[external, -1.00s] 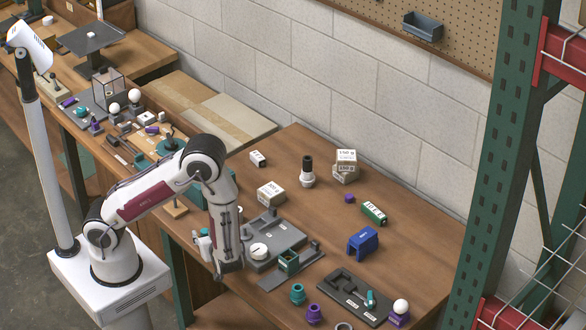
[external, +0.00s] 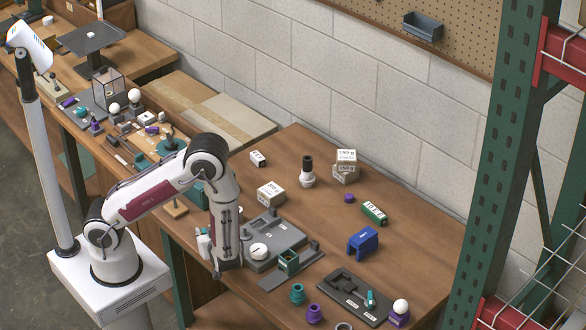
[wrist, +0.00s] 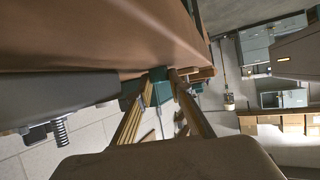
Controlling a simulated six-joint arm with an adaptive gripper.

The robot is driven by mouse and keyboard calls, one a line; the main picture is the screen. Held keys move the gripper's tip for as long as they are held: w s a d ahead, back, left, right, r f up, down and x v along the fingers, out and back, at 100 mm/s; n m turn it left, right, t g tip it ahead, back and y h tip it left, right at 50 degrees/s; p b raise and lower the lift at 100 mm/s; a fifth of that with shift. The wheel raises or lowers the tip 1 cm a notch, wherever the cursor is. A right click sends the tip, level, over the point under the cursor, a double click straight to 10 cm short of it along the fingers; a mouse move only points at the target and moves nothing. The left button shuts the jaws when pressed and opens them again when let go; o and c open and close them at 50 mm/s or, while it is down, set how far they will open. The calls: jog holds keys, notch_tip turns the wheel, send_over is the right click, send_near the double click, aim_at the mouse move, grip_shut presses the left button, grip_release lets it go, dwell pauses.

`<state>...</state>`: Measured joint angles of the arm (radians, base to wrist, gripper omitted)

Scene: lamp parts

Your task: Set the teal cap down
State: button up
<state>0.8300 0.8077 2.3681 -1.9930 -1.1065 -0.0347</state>
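My gripper (external: 218,273) points down at the bench's front left edge, beside the grey fixture. In the wrist view, its two long fingers (wrist: 161,80) converge with a narrow gap between their tips. A teal patch shows in that gap; I cannot tell whether it is the teal cap or a bench part behind. No cap is clearly visible at the gripper in the external view. A teal ribbed piece (external: 298,294) stands upright on the bench, and a small teal piece (external: 371,298) is in the dark tray, both apart from my gripper.
The grey fixture (external: 285,236) with a white round piece (external: 259,250) is right of my gripper. White boxes (external: 271,194) stand behind.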

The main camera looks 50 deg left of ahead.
jog(key=shift+r, duration=0.1)
jog(key=shift+c, duration=0.2)
notch_tip(320, 180, up, 10)
dwell(1.1)
jog(key=shift+w, duration=0.15)
dwell(0.6)
jog(key=w+a+m+t+h, duration=0.2)
jog(key=w+m, duration=0.1)
jog(key=w, duration=0.8)
jog(key=w+a+m+t+h, duration=0.2)
jog(key=w+a+m, duration=0.1)
jog(key=w, duration=0.9)
jog(key=w+a+m+t+h, duration=0.3)
jog(key=w, duration=0.9)
jog(key=shift+a, duration=0.15)
